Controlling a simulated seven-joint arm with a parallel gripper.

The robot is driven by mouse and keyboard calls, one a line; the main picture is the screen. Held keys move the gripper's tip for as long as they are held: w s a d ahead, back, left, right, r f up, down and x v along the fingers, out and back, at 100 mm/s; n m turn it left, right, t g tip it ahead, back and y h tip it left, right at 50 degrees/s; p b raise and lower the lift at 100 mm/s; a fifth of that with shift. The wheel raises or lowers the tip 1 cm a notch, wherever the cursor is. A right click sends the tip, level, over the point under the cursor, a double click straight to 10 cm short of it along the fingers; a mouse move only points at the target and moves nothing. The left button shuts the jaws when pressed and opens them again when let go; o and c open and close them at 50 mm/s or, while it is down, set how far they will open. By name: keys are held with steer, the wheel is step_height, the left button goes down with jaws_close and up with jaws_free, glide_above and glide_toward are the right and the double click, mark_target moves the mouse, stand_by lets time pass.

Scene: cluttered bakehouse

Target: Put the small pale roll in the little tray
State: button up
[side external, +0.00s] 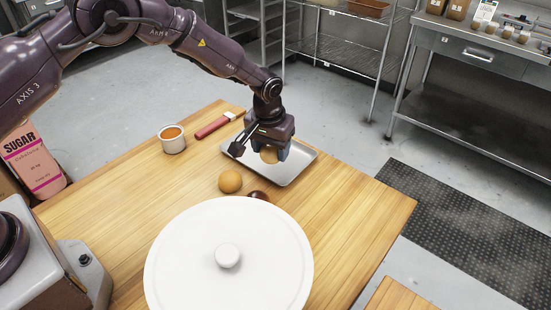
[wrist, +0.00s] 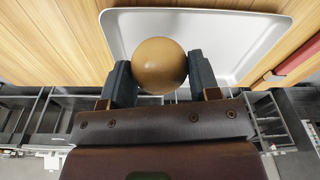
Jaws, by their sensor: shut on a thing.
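My gripper (side external: 270,153) is shut on a small pale roll (side external: 268,155) and holds it over the little tray. In the wrist view the round tan roll (wrist: 159,65) sits between the two dark fingertips (wrist: 159,80). The little tray (side external: 296,168) is a shallow silver-grey tray on the wooden table; it also shows behind the roll in the wrist view (wrist: 225,35). My gripper hides part of the tray in the side view. I cannot tell the exact gap between the roll and the tray floor.
A golden bun (side external: 230,181) and a dark brown ball (side external: 259,195) lie in front of the tray. A large white lidded round thing (side external: 190,255) fills the table's front. A cup (side external: 172,140) and a red-handled brush (side external: 214,126) lie left of the tray. The table's right side is clear.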

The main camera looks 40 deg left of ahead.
mark_target(276, 170)
steer(key=shift+w+d+f, duration=0.1)
steer(key=shift+w+f, duration=0.55)
steer(key=shift+f, duration=1.65)
steer(key=shift+f, duration=0.1)
steer(key=o, duration=0.7)
steer(key=shift+o, duration=0.2)
